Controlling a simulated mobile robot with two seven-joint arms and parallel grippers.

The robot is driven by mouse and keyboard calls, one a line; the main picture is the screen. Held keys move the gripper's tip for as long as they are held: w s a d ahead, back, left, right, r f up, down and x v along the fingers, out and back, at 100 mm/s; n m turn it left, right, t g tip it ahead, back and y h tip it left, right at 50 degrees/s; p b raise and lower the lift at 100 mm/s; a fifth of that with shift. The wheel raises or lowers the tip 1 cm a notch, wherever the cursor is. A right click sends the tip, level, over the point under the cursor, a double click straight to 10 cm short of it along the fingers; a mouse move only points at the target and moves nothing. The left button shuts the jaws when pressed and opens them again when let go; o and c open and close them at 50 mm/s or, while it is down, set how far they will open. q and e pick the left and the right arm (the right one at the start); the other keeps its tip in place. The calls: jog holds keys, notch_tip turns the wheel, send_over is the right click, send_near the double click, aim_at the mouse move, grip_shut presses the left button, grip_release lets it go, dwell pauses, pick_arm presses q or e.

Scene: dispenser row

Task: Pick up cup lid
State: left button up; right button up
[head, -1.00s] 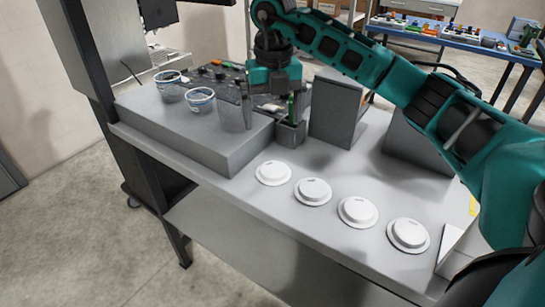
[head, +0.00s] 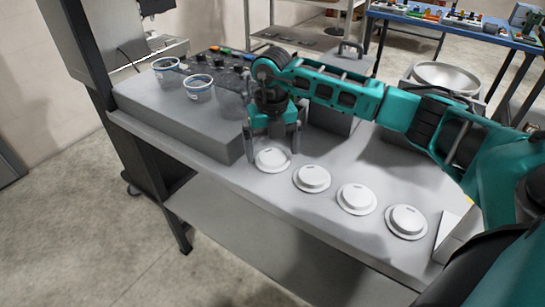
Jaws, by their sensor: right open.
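Several white cup lids lie in a row on the grey table. The leftmost lid (head: 272,161) is beneath my right gripper (head: 272,152). The gripper points down and is open, with one finger at each side of that lid. I cannot tell whether the fingers touch it. The other lids, the second (head: 311,178), the third (head: 356,199) and the rightmost (head: 406,222), lie free to the right. My left gripper is not in view.
Two clear cups (head: 199,88) (head: 166,71) stand on the raised grey block (head: 180,118) at the left. A round metal bowl (head: 447,77) stands behind my right arm. The table's front strip (head: 290,218) is clear.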

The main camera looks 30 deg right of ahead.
jog(key=shift+f, duration=0.4)
jog(key=shift+c, duration=0.3)
jog(key=c, duration=0.7)
jog(key=shift+c, duration=0.2)
jog(key=shift+r, duration=0.2)
